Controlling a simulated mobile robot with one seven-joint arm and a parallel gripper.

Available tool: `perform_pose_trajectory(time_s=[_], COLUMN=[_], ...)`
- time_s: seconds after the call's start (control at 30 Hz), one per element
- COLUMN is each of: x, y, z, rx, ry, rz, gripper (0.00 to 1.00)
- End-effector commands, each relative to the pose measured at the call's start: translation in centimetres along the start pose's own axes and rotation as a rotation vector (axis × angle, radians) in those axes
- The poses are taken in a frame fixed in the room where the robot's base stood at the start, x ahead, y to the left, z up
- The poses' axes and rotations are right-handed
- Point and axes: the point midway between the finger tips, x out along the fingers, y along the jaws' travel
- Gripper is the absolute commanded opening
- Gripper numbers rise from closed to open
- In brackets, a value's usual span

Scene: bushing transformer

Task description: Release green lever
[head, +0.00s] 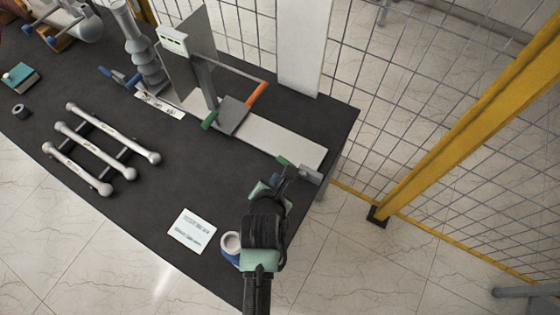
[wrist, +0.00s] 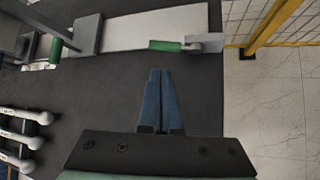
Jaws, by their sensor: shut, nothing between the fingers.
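A green lever (wrist: 165,45) lies just beyond my fingertips in the wrist view, joined to a grey clamp (wrist: 205,43) at the right end of a pale plate (wrist: 150,28). The lever lies roughly along the plate's near edge. In the head view this lever (head: 284,161) is partly hidden by my gripper (head: 287,174). My gripper (wrist: 160,71) is shut and empty, its two blue fingers together; a small gap shows between tips and lever in the picture. A second green lever (wrist: 55,50) is at the plate's other end, also in the head view (head: 210,119).
The dark table (head: 180,185) holds the transformer fixture with an orange handle (head: 257,93), a grey bushing (head: 143,50) and several grey bars (head: 95,150). A white card (head: 192,231) and tape roll (head: 231,243) lie near the front edge. A yellow-framed mesh fence (head: 460,120) stands right.

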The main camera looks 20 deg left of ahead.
Motion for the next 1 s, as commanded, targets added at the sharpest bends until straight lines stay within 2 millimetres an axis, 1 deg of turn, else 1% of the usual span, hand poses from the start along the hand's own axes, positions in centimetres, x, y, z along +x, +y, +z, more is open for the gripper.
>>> perform_pose_trajectory(time_s=[0.07, 0.33, 0.47, 0.67, 1.0], x=[0.0, 0.1, 0.5, 2.7, 7.4], y=[-0.1, -0.1, -0.1, -0.1, -0.1], z=[-0.4, -0.2, -0.2, -0.1, -0.2], rx=[-0.014, -0.012, -0.011, -0.010, -0.010], ry=[0.007, 0.005, 0.004, 0.004, 0.004], rz=[-0.004, -0.003, -0.002, -0.004, -0.002], gripper=[0.00, 0.00, 0.00, 0.00, 0.00])
